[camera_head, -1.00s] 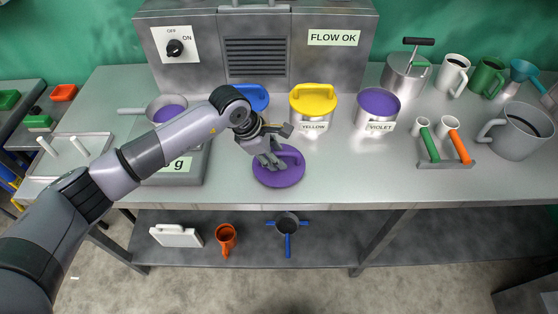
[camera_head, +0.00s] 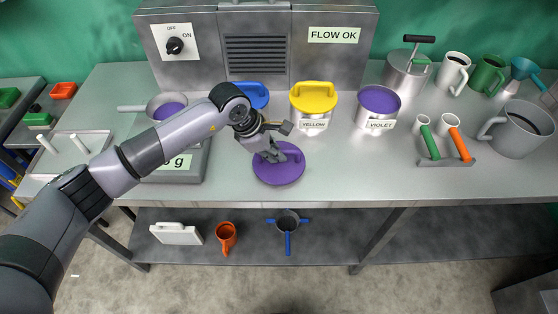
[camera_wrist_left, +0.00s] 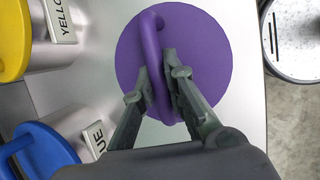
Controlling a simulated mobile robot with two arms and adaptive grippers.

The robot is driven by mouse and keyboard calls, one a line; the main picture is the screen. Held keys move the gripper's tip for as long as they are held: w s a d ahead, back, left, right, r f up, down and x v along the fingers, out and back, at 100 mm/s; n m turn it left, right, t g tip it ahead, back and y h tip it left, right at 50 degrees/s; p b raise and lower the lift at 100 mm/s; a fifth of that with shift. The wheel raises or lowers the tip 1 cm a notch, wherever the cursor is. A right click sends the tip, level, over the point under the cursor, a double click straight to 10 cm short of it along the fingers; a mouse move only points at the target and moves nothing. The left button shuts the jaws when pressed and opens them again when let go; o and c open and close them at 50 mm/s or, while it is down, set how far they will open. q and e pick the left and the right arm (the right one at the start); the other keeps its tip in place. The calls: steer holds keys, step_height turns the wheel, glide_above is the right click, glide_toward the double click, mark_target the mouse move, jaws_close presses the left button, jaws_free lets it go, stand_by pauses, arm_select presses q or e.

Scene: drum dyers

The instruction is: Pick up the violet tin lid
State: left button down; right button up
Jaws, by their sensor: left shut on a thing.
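The violet tin lid (camera_head: 279,174) is a flat round purple disc with a raised bar handle, near the front edge of the table in the head view. In the left wrist view the lid (camera_wrist_left: 205,50) shows with its handle (camera_wrist_left: 151,55) between the fingers. My left gripper (camera_head: 272,157) is shut on that handle; the fingers (camera_wrist_left: 158,92) lie on both sides of it. The lid appears at or very near the tabletop; I cannot tell whether it touches. The violet tin (camera_head: 379,107), labelled VIOLET, stands behind to the right, uncovered with purple contents. My right gripper is not in view.
The yellow-lidded tin (camera_head: 313,99) and the blue lid (camera_head: 255,95) are behind the gripper. A rack with green and orange handles (camera_head: 445,150) and a grey mug (camera_head: 517,130) are right. The front middle is clear.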

arm_select(q)
steer(key=shift+r, duration=0.15)
steer(key=shift+r+b, duration=0.3)
steer(key=shift+r, duration=0.3)
step_height(320, 180, up, 24)
steer(key=b, duration=0.1)
steer(key=shift+f+b, duration=0.2)
steer(key=shift+b, duration=0.2)
